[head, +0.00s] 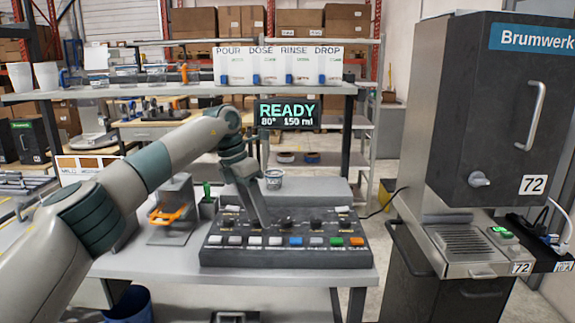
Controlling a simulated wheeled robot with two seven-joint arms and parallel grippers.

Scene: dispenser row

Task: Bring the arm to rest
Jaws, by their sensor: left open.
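My left arm comes in from the left, and its gripper (262,218) points down over the button panel (284,258). The gripper is open, with nothing seen between its fingers. Its tips are at the panel's upper part, near the knobs; I cannot tell whether they touch it. The panel has a front row of white, blue, grey, green and orange buttons. A display (287,114) behind it reads READY, 80°, 150 ml. My right gripper is not in view.
A small cup (274,180) stands behind the panel, close to the gripper. An orange-handled item (168,214) and a green-topped holder (207,205) are left of the panel. A dark Brumwerk machine (470,130) stands at right. A shelf (180,92) with dispensers crosses behind.

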